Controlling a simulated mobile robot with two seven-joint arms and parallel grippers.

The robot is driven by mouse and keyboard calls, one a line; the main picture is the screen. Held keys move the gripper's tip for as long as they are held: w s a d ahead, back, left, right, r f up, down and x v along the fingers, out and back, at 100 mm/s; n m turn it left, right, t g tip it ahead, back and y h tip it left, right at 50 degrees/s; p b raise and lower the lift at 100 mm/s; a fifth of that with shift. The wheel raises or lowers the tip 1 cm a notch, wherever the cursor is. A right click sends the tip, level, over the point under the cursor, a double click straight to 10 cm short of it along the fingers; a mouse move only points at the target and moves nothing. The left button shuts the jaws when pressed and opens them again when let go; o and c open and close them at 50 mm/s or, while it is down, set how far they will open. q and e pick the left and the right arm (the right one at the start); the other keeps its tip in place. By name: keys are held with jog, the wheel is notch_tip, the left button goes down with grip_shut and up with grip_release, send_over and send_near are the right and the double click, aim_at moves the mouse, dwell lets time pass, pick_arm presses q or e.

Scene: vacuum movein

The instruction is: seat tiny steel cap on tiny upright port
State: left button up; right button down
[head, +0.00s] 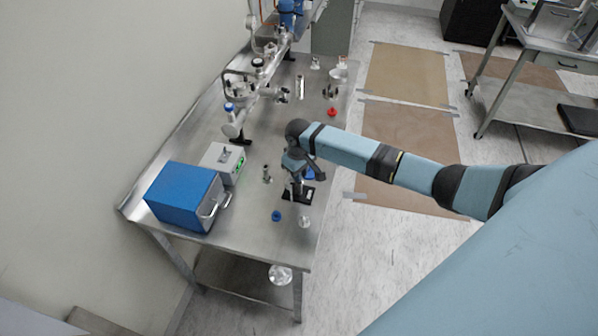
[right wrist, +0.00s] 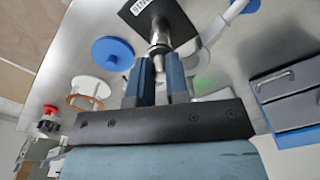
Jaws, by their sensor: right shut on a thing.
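My right gripper (head: 298,178) reaches in from the right, above a black base plate (head: 290,195) near the table's front right edge. In the right wrist view the blue fingers of my right gripper (right wrist: 158,66) are shut on a small steel piece, apparently the cap, mostly hidden between them. Just beyond the fingertips a small upright steel port (right wrist: 160,38) stands on the black plate (right wrist: 138,10). Cap and port line up closely in this view; I cannot tell whether they touch. My left gripper is not in view.
A blue box (head: 182,194) and a grey control unit (head: 221,160) stand left on the steel table. A small steel fitting (head: 267,174) and a blue disc (head: 276,216) are near the plate. A red knob (head: 332,112) and vacuum piping (head: 262,88) are farther back.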

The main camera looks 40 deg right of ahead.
jog(key=c, duration=1)
grip_release()
jog(key=shift+c, duration=0.2)
jog(key=shift+r, duration=0.4)
notch_tip(320, 180, up, 13)
jog(key=b, duration=0.1)
jog(key=shift+b, duration=0.35)
